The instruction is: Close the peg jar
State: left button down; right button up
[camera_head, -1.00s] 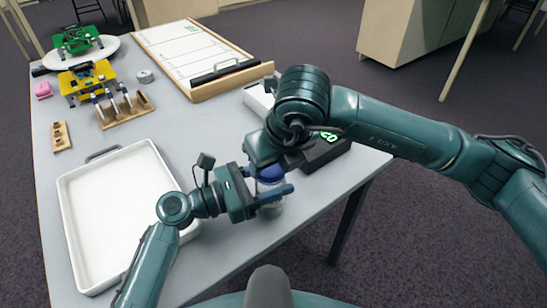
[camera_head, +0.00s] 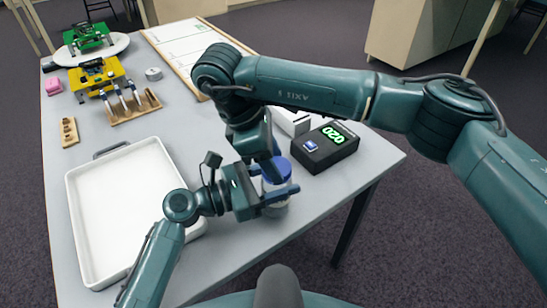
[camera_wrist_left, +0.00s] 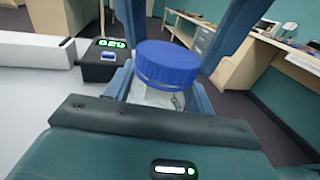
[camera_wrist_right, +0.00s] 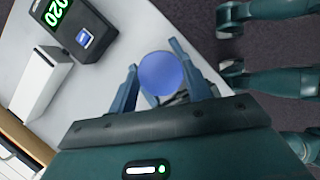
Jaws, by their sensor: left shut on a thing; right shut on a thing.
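The peg jar (camera_head: 275,205) is a clear jar near the table's front right edge. My left gripper (camera_head: 272,198) is shut on its body from the left and holds it upright. The blue lid (camera_head: 279,170) sits on top of the jar, and it also shows in the left wrist view (camera_wrist_left: 167,66). My right gripper (camera_wrist_right: 158,78) comes from above, shut on the lid, with one finger on each side. The lid looks level on the jar; whether it is fully tight cannot be told. The jar's contents are mostly hidden.
A black box with a green display (camera_head: 325,147) stands just behind the jar, beside a white block (camera_head: 291,121). A white tray (camera_head: 76,215) lies to the left. Wooden racks, yellow and green models and a whiteboard (camera_head: 178,38) are farther back.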

dwell(0.3)
jog(key=o, duration=1)
jog(key=shift+r, duration=2.25)
jog(key=shift+c, duration=0.4)
